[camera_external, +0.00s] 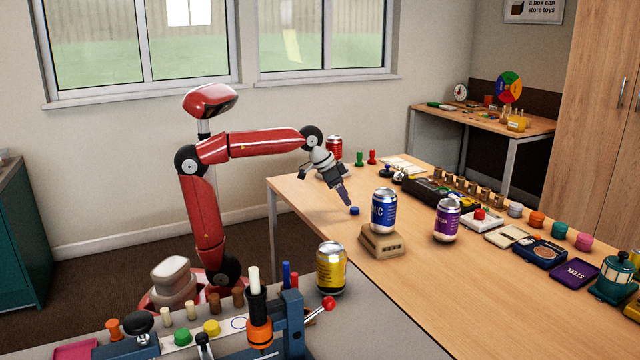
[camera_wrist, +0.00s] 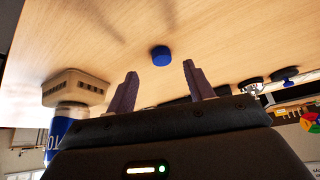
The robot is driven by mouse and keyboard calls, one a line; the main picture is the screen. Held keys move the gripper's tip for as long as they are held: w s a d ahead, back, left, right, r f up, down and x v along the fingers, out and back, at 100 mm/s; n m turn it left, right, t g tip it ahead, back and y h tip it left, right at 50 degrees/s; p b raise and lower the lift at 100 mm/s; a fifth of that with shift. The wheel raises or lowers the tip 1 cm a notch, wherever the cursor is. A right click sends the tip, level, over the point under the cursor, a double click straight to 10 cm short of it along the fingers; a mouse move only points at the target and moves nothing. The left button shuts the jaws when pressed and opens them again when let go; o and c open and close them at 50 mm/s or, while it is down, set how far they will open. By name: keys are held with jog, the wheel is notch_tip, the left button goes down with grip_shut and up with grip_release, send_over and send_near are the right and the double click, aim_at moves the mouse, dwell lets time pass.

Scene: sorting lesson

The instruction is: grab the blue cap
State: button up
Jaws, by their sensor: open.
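The blue cap (camera_external: 355,211) is a small round cap lying on the wooden table, left of the blue can on its stand. In the wrist view the cap (camera_wrist: 161,56) lies beyond my fingertips, between their lines and nearer the middle. My gripper (camera_external: 347,203) points down and slightly right, just above and left of the cap. In the wrist view my gripper (camera_wrist: 160,67) has its two fingers spread apart with nothing between them. The cap is apart from both fingers and fully visible.
A blue can (camera_external: 384,211) stands on a beige stand (camera_external: 381,243) right of the cap; the stand also shows in the wrist view (camera_wrist: 75,88). A purple can (camera_external: 447,220) is further right. A red can (camera_external: 334,149) stands behind my gripper. The tabletop around the cap is bare.

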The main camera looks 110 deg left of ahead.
aim_at(354, 208)
jog(key=x, duration=0.4)
jog(key=shift+w+a+f, duration=0.2)
jog(key=shift+f, duration=0.05)
jog(key=c, duration=1.1)
